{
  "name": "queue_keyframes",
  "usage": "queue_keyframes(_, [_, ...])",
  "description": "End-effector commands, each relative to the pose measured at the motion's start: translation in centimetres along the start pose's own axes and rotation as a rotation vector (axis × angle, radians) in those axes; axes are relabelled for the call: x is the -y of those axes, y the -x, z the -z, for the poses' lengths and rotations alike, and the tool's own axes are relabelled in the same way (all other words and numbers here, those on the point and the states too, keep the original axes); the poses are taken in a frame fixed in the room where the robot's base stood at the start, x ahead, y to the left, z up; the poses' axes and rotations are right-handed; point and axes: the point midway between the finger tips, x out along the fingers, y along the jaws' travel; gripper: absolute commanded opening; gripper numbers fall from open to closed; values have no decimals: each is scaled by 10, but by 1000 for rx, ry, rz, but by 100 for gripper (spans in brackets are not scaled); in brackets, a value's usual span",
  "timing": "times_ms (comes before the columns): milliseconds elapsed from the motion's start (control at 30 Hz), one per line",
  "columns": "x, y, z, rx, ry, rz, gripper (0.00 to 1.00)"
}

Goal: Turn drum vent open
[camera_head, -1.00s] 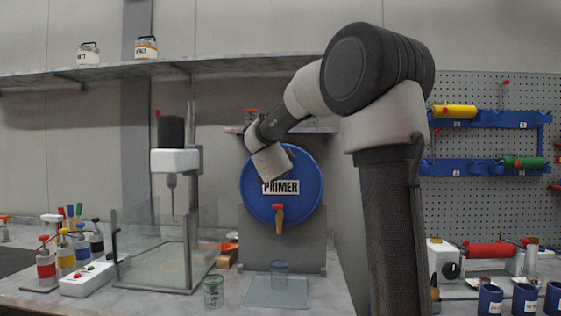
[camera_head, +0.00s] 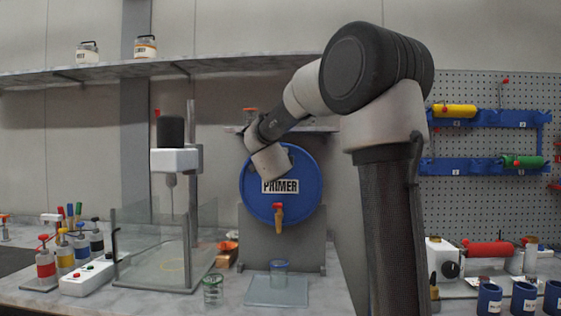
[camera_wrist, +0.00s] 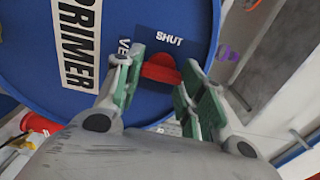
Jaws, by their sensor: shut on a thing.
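The blue primer drum (camera_head: 300,205) lies on its side in a stand, its round end facing me, with a white PRIMER label (camera_head: 280,186) and an orange tap (camera_head: 279,213) low on it. In the wrist view the drum end (camera_wrist: 30,50) carries a dark plate (camera_wrist: 190,38) reading SHUT, with a partly hidden word starting VE. A red vent handle (camera_wrist: 160,68) sits just below SHUT. My gripper (camera_wrist: 158,75) is shut on this handle between its green-padded fingers. In the head view my wrist hides the vent and the fingers.
A clear-walled mixer stand (camera_head: 176,160) is further left. A small shelf (camera_head: 315,129) is just above the drum.

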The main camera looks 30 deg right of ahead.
Motion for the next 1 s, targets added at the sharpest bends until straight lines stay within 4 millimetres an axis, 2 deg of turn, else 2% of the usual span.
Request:
queue_keyframes(400, [-2,0,0,-1,-7,-3,15])
queue_keyframes(433, [-2,0,0,-1,-7,-3,44])
queue_keyframes(533, [-2,0,0,-1,-7,-3,61])
queue_keyframes(867, [0,2,0,0,-6,-1,61])
queue_keyframes(1000, [0,17,-1,2,-6,0,61])
